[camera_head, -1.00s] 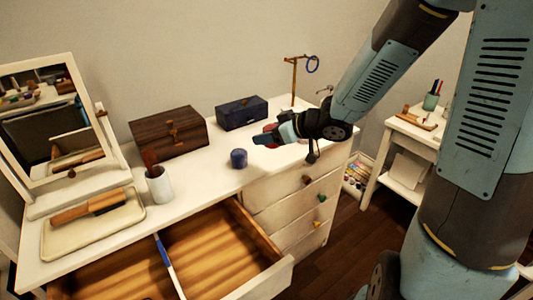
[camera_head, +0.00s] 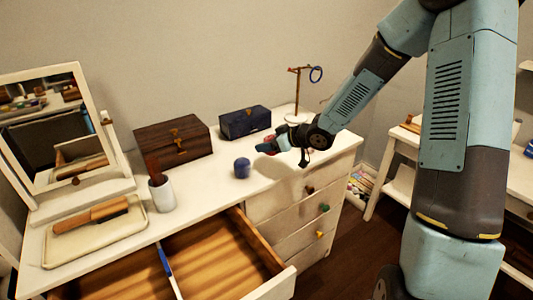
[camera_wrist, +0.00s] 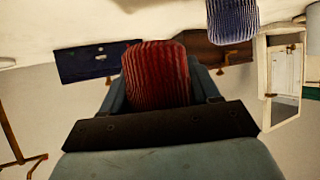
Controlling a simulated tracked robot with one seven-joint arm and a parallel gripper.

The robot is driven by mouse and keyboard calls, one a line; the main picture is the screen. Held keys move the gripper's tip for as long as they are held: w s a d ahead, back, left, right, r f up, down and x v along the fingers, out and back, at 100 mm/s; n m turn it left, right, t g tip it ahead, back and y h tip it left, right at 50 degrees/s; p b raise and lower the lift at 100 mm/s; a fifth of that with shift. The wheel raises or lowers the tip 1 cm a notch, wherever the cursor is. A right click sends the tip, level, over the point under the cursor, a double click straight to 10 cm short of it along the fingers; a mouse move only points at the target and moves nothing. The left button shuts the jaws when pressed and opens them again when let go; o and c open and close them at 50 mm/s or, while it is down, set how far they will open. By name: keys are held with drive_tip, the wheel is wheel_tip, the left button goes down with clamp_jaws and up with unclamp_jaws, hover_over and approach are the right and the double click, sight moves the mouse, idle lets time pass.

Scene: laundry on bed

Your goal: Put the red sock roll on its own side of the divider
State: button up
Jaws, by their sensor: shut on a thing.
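The red sock roll (camera_wrist: 156,75) is ribbed and sits between the fingers of my gripper (camera_wrist: 160,92) in the wrist view. In the head view my gripper (camera_head: 268,146) is shut on it, above the right part of the white dresser top; the roll is mostly hidden there. A blue sock roll (camera_head: 242,168) stands on the dresser top left of my gripper; it also shows in the wrist view (camera_wrist: 232,18). The open drawer (camera_head: 243,232) below has a wooden inside. A blue and white divider (camera_head: 167,262) runs through it, and the parts in view look empty.
A brown wooden box (camera_head: 172,141) and a dark blue box (camera_head: 244,122) stand at the back. A brush in a white cup (camera_head: 162,193), a tray with a brush (camera_head: 95,225) and a mirror (camera_head: 60,125) are left. A ring stand (camera_head: 297,92) stands behind my gripper.

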sight(268, 161)
drive_tip(key=shift+w+f, duration=0.85)
drive_tip(key=shift+f, duration=0.2)
drive_tip(key=shift+w+f, duration=0.15)
drive_tip(key=shift+f, duration=0.65)
drive_tip(key=shift+w+f, duration=0.1)
drive_tip(key=shift+f, duration=0.7)
drive_tip(key=shift+f, duration=0.25)
drive_tip(key=o, duration=1)
drive_tip(key=shift+o, duration=0.2)
drive_tip(key=shift+r, duration=0.1)
